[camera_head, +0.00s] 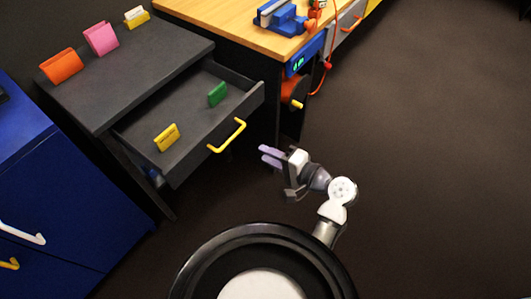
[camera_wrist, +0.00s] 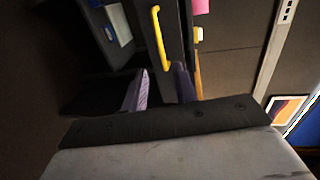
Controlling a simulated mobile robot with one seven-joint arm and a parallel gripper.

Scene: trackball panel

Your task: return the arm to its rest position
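My gripper (camera_head: 263,155) is out in front of the cabinet, to the lower right of the drawer's yellow handle (camera_head: 228,136) in the head view. Its two purple fingers are spread with nothing between them. In the wrist view the gripper (camera_wrist: 161,84) also shows apart fingers, with the yellow handle (camera_wrist: 161,38) beyond them. The arm is bent beside my round base. The dark drawer (camera_head: 190,121) stands pulled out and holds a yellow block (camera_head: 167,137) and a green block (camera_head: 217,94).
Orange (camera_head: 61,65), pink (camera_head: 101,39) and yellow-white (camera_head: 137,17) pieces stand on the dark cabinet top (camera_head: 125,80). A wooden workbench (camera_head: 225,15) with a blue vise (camera_head: 281,16) is behind. A blue cabinet (camera_head: 65,205) stands at left. The floor at right is clear.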

